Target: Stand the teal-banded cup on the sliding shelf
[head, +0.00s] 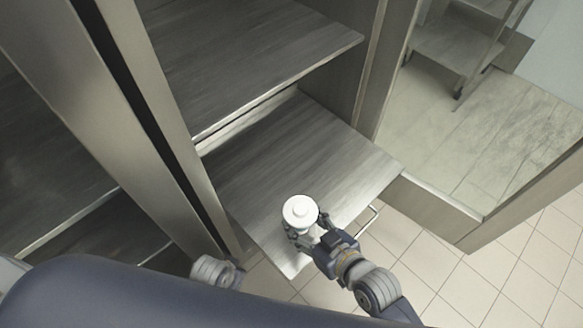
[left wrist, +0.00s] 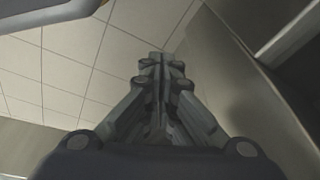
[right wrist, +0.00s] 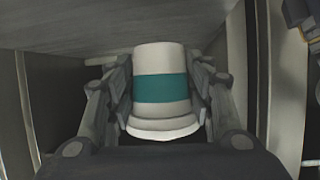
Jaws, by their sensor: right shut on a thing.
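The teal-banded cup (right wrist: 160,88) is white with a wide teal band and shows between the fingers of my right gripper (right wrist: 158,95) in the right wrist view. In the head view only the white round top of the cup (head: 299,211) shows; its band is hidden. My right gripper (head: 307,232) is shut on the cup's sides, over the front part of the pulled-out sliding shelf (head: 305,150). I cannot tell whether the cup touches the shelf. My left gripper (left wrist: 160,75) is shut and empty over floor tiles in the left wrist view.
A fixed upper shelf (head: 250,55) lies above and behind the sliding shelf. A cabinet post (head: 165,100) stands on the left. A metal handle (head: 367,219) projects from the shelf's front edge. The sliding shelf's top is otherwise bare.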

